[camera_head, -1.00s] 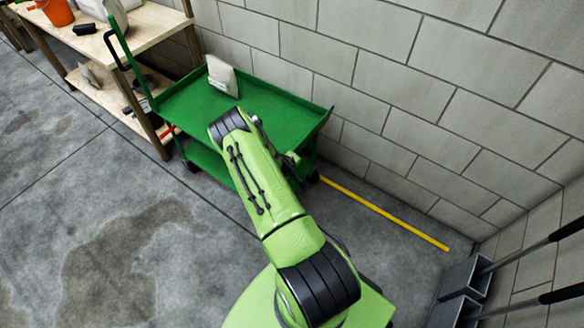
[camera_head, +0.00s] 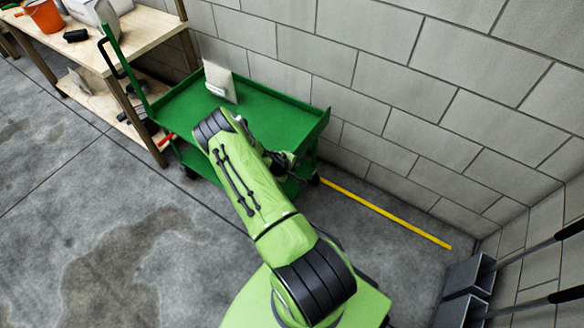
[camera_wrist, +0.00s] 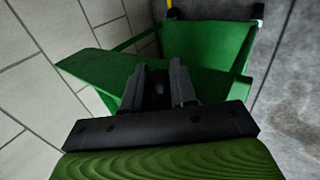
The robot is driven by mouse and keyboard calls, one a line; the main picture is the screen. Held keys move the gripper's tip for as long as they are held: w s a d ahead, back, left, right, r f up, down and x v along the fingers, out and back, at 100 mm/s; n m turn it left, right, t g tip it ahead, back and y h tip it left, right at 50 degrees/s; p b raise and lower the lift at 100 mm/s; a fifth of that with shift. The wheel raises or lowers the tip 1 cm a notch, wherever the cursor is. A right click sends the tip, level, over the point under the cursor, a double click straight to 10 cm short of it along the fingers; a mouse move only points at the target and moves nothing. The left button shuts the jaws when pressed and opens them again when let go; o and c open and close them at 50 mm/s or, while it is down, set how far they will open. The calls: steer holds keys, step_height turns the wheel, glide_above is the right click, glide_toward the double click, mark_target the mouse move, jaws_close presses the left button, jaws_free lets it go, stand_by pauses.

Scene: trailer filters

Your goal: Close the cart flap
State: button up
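The green cart (camera_head: 285,112) stands against the block wall, its upper tray in plain view from my head. Its right end wall (camera_head: 318,124) leans outward in the head view. My gripper (camera_head: 281,160) is at the cart's front right side, partly hidden by my forearm. In the wrist view, my gripper (camera_wrist: 160,72) has its two black fingers apart, with a green plate (camera_wrist: 92,66) of the cart reaching out behind and left of them. A larger green panel (camera_wrist: 205,42) lies beyond. I cannot tell for sure which panel is the flap, or whether the fingers touch it.
A pale block (camera_head: 220,80) stands on the cart's tray. A wooden shelf (camera_head: 135,45) with an orange bucket (camera_head: 45,15) is at left. The wall is close behind the cart. A yellow floor line (camera_head: 390,212) runs right of it; the floor at front left is clear.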

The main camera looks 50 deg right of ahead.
steer(key=o, duration=0.4)
steer(key=shift+w, duration=0.15)
steer(key=shift+o, duration=0.2)
steer(key=p+v, duration=0.4)
steer(key=v, duration=1.1)
steer(key=shift+a+r, duration=0.2)
steer(key=shift+r, duration=0.15)
steer(key=w+a+r+m+t+y+p, duration=0.1)
steer(key=a+r, duration=0.4)
steer(key=r, duration=0.3)
steer(key=a+r+m+t+y+p, duration=0.15)
steer(key=a+r, duration=0.25)
steer(key=r, duration=0.4)
steer(key=w+a+r+y, duration=0.1)
steer(key=a+r+y, duration=0.1)
steer(key=a+r, duration=0.45)
steer(key=s+a+r+t+y+p, duration=0.1)
steer(key=s+a+r, duration=0.3)
steer(key=s+r, duration=0.4)
steer(key=s+a+r+n+t+y+p, duration=0.1)
steer(key=s+a+r, duration=0.4)
steer(key=s+r, duration=0.3)
steer(key=shift+s+a+r+y+p, duration=0.25)
steer(key=shift+a+r+y+p, duration=0.1)
steer(key=shift+r, duration=0.3)
